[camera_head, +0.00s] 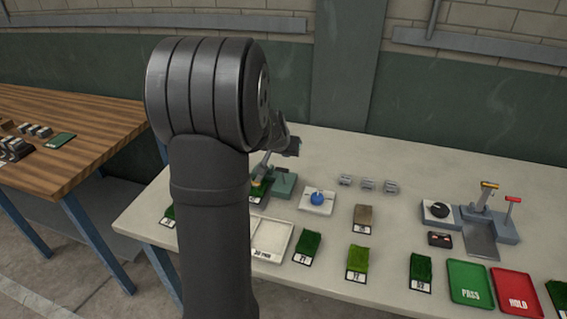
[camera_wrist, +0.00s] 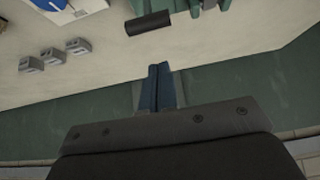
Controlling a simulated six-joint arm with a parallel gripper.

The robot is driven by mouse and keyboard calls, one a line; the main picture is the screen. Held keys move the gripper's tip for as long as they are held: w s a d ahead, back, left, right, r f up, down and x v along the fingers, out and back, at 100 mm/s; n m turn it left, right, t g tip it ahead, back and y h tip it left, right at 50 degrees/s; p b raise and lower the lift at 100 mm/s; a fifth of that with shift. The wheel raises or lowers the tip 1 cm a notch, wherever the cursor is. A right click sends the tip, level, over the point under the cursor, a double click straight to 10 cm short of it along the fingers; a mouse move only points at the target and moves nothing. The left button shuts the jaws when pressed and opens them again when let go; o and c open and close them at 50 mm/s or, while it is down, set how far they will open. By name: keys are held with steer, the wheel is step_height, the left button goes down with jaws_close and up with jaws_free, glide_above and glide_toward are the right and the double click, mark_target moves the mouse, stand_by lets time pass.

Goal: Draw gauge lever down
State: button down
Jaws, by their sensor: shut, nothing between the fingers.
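A green gauge (camera_head: 284,184) stands on the pale bench, partly hidden behind my arm in the head view. Its green body (camera_wrist: 210,5) also shows at the top edge of the wrist view. A black cylindrical grip (camera_wrist: 149,23), apparently the gauge lever's handle, lies beside that body. My gripper (camera_wrist: 157,70) is shut and empty, its dark blue fingers together. In the wrist picture the fingertips lie just below the black grip, with a visible gap. In the head view my arm hides most of the lever and the fingers.
A blue knob (camera_head: 317,197) on a white plate and several small grey blocks (camera_head: 367,184) stand right of the gauge. Turf samples (camera_head: 358,259), a white tray (camera_head: 271,238), green PASS tray (camera_head: 470,282) and red HOLD tray (camera_head: 516,290) occupy the front. A green wall (camera_head: 450,100) stands behind.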

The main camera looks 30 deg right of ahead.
steer(key=s+a+r, duration=0.2)
steer(key=s+a, duration=0.4)
steer(key=a, duration=0.1)
steer(key=shift+s, duration=0.4)
steer(key=shift+d, duration=0.15)
glide_above(284, 177)
steer(key=shift+x, duration=1)
steer(key=shift+f, duration=0.45)
steer(key=shift+s+a+f, duration=0.2)
steer(key=shift+f, duration=0.3)
steer(key=shift+s+a+f, duration=0.2)
steer(key=shift+f, duration=0.3)
steer(key=shift+s+a+f, duration=0.2)
steer(key=shift+a+f, duration=0.05)
steer(key=shift+f, duration=0.25)
steer(key=shift+s+a+f, duration=0.1)
steer(key=shift+s+f, duration=0.05)
steer(key=shift+f, duration=0.05)
